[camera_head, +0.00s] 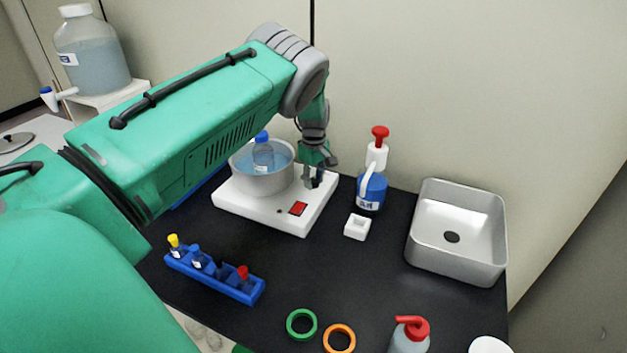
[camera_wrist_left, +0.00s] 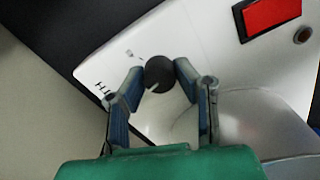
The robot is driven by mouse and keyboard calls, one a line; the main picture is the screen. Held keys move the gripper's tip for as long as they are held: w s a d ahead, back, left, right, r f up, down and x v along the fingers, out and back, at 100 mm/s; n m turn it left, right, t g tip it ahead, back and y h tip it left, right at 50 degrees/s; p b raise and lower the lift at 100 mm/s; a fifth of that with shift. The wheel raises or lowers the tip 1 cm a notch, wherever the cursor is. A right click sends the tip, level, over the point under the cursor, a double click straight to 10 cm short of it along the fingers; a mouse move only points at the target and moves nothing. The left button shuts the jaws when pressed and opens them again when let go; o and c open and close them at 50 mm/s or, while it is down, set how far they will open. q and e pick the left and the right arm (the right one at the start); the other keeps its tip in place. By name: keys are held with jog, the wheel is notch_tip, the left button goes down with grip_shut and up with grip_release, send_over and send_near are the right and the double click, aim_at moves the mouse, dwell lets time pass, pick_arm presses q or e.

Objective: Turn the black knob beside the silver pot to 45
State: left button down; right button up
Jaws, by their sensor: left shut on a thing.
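The silver pot (camera_head: 262,182) stands on a white hot plate (camera_head: 285,217) with a blue-capped bottle (camera_head: 263,152) in its water. My left gripper (camera_head: 313,180) reaches down over the right side of the hot plate, beside the pot. In the left wrist view the black knob (camera_wrist_left: 159,73) sits between the two fingertips of my left gripper (camera_wrist_left: 160,76), which is shut on it. A light mark shows on the knob's face. In the head view the gripper hides the knob. My right gripper is in neither view.
A red switch (camera_head: 298,208) is on the hot plate's front. A blue pump bottle (camera_head: 371,185) and a small white block (camera_head: 357,226) stand to its right. A metal sink (camera_head: 433,257) is farther right. A blue tube rack (camera_head: 216,277) lies in front.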

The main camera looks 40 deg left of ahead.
pick_arm(q)
jog(key=shift+w+d+r, duration=0.1)
jog(key=shift+w+d, duration=0.1)
jog(key=shift+w, duration=0.05)
jog(key=m+b, duration=0.1)
jog(key=m, duration=0.2)
jog(key=m+b, duration=0.1)
jog(key=m, duration=0.2)
jog(key=shift+m, duration=0.4)
jog(key=m+b, duration=0.1)
jog(key=m, duration=0.3)
jog(key=shift+m, duration=0.3)
jog(key=shift+m+b, duration=0.3)
jog(key=shift+m, duration=1.3)
jog(key=shift+a, duration=0.15)
jog(key=c, duration=1.4)
grip_release()
jog(key=shift+s, duration=0.1)
jog(key=shift+o, duration=0.7)
jog(key=shift+s, duration=0.1)
